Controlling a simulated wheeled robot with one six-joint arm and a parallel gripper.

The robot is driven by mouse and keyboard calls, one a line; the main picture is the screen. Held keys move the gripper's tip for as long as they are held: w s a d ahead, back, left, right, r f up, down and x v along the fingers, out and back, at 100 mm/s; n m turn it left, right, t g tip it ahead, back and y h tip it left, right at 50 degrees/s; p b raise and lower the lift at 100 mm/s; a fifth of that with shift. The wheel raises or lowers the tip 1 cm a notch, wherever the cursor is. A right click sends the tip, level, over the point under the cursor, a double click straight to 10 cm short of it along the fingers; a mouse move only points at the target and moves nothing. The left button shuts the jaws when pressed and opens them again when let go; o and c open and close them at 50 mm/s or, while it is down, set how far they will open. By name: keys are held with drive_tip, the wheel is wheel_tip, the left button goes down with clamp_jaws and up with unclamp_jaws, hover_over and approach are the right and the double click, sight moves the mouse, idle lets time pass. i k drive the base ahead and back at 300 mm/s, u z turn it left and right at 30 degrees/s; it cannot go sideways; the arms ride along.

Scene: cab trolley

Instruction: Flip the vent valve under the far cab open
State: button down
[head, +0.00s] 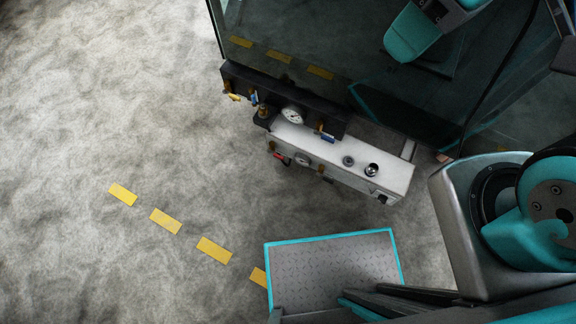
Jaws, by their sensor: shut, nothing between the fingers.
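A glass-walled cab (300,25) stands at the top, with a dark beam (325,112) along its lower edge. On the beam are a yellow-handled valve (234,97), a blue-handled valve (254,98), a round white gauge (292,115) and another blue handle (326,138). A white box (345,155) in front of it carries a red-handled valve (279,155) and a second gauge (302,160). I cannot tell which handle is the vent valve or whether it is open. My gripper is not in view; parts of my arm show at the right.
A grey tread plate with a teal rim (335,265) lies at the bottom middle. Yellow dashes (166,221) cross the concrete floor (90,120). The floor on the left is clear.

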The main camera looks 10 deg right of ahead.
sight(325, 179)
drive_tip(key=u, duration=0.35)
drive_tip(key=k, duration=1.25)
drive_tip(key=z, duration=0.6)
